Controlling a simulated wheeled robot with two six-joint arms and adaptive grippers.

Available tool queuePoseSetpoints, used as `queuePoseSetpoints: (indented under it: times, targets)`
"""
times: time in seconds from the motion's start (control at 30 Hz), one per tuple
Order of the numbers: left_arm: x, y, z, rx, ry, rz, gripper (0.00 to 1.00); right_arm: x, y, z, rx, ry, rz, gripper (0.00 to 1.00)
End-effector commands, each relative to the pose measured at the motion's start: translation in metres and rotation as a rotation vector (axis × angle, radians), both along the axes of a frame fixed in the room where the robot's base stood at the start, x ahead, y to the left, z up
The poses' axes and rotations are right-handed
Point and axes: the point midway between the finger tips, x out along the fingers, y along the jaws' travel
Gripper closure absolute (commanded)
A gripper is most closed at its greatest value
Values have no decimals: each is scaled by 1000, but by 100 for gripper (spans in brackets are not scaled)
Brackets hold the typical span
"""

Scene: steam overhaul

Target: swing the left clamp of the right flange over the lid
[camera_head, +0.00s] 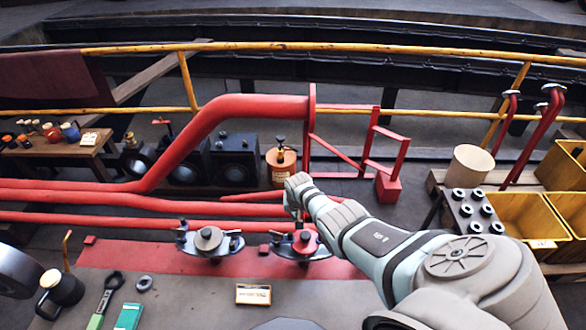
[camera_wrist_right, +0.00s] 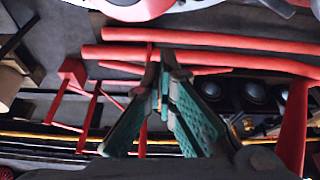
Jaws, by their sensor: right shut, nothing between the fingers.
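The right flange (camera_head: 302,254) sits on the red-topped bench, with a round lid and a dark knob (camera_head: 305,236) at its middle. A small dark and silver piece at its left edge, which looks like the left clamp (camera_head: 276,237), appears to point outward; its exact pose is too small to tell. My right gripper (camera_head: 297,212) is over the far side of this flange, and its hand hides part of it. In the wrist view its green-padded fingers (camera_wrist_right: 164,68) meet at the tips with nothing between them. I cannot tell whether they touch the flange. My left gripper is out of view.
The left flange (camera_head: 209,241) stands close by on the same bench. Red pipes (camera_head: 120,203) run behind. Yellow crates (camera_head: 520,222) stand at the right.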

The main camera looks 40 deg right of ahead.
Motion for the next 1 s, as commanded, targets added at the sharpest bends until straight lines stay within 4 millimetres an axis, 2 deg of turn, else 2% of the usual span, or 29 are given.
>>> queuePoseSetpoints:
  times: [0.03,0.1,0.2,0.3,0.5,1.0]
  targets:
    - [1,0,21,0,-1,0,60,-4,6,16,3,4,4,100]
    - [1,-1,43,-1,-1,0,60,-8,10,38,2,2,2,100]
    - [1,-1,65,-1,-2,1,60,-15,14,62,1,2,-2,100]
    - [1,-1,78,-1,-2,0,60,-20,18,79,1,0,-5,100]
    - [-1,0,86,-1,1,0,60,-25,24,93,1,1,-6,100]
    - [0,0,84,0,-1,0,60,-24,26,92,2,1,-4,100]
